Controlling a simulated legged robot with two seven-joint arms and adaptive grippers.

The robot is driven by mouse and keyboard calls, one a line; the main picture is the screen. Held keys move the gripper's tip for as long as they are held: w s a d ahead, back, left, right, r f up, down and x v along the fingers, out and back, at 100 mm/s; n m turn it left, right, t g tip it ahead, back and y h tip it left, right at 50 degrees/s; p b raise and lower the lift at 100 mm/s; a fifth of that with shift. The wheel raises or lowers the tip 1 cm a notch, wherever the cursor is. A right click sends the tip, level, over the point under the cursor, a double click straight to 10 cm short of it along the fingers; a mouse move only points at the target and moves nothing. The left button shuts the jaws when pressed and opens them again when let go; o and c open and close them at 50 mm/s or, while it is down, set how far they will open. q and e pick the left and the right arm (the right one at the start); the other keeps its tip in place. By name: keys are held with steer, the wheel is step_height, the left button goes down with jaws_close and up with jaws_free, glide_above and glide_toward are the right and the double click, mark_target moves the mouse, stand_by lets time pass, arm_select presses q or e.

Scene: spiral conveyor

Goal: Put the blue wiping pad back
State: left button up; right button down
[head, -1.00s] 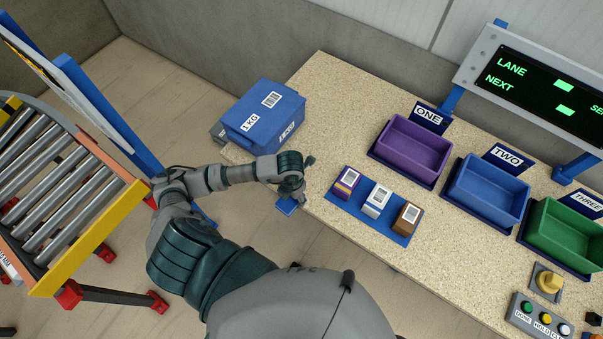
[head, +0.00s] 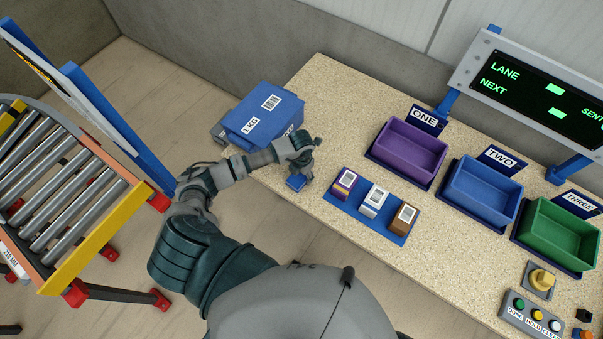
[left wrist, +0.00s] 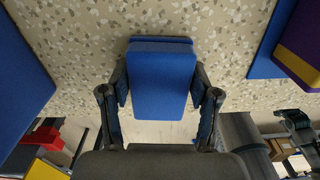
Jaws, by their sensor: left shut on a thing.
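The blue wiping pad (left wrist: 161,80) is held between the two fingers of my left gripper (left wrist: 160,98) in the left wrist view. My left gripper is shut on it. In the head view the pad (head: 296,183) shows as a small blue block below my left gripper (head: 302,172), over the left part of the speckled table (head: 330,107). I cannot tell whether it touches the table top. My right gripper is not in view.
A blue 1 KG box (head: 263,112) stands left of the gripper. A blue mat (head: 345,207) with three small boxes lies to the right. Purple (head: 403,160), blue (head: 476,196) and green (head: 552,240) bins stand further right. A roller conveyor (head: 50,225) is at the left.

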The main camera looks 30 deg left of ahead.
arm_select(q)
steer(key=o, duration=1.2)
steer(key=shift+d, duration=0.3)
steer(key=shift+f, duration=0.1)
